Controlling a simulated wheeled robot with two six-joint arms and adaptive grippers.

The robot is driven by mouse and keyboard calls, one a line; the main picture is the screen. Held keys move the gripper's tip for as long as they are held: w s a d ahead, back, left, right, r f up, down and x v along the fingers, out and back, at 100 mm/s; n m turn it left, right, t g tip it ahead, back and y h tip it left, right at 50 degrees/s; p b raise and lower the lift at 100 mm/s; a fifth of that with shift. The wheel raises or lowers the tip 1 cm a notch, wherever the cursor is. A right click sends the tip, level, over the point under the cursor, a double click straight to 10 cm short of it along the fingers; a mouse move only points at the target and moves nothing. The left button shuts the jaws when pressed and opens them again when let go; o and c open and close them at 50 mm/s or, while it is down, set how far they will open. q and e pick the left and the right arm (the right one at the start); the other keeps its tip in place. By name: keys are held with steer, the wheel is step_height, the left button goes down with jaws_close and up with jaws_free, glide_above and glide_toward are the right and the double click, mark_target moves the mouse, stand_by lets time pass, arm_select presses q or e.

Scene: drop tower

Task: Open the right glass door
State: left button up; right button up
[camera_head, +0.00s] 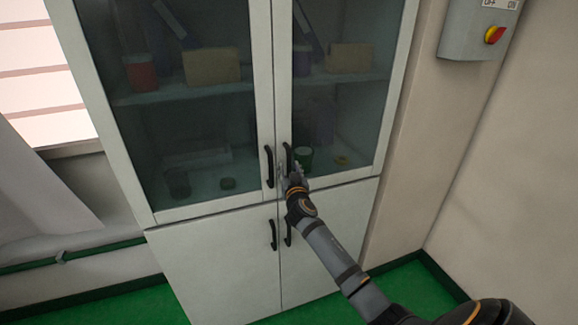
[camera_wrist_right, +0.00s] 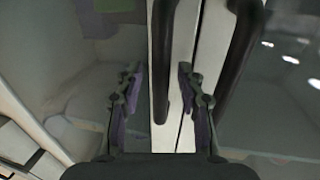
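The right glass door (camera_head: 340,85) of a white cabinet appears closed, flush with the left glass door (camera_head: 190,105). Its black upright handle (camera_head: 288,155) is at the door's lower left edge, partly hidden by my right gripper (camera_head: 293,175). In the right wrist view, my right gripper (camera_wrist_right: 158,80) is open. A black handle (camera_wrist_right: 163,50) shows between its two fingers, in front of a white door frame. I cannot tell whether the fingers touch it. A second black handle (camera_wrist_right: 240,50) is outside the right-hand finger. My left gripper is not in view.
The left door's handle (camera_head: 268,167) is close beside the gripper. Two lower cabinet doors (camera_head: 220,265) have black handles. A grey switch box (camera_head: 478,30) with a red knob hangs on the wall at right. Green floor (camera_head: 410,285) shows at lower right.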

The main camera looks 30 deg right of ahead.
steer(key=shift+w, duration=0.2)
steer(key=shift+c, duration=0.3)
jaws_close()
steer(key=shift+d, duration=0.1)
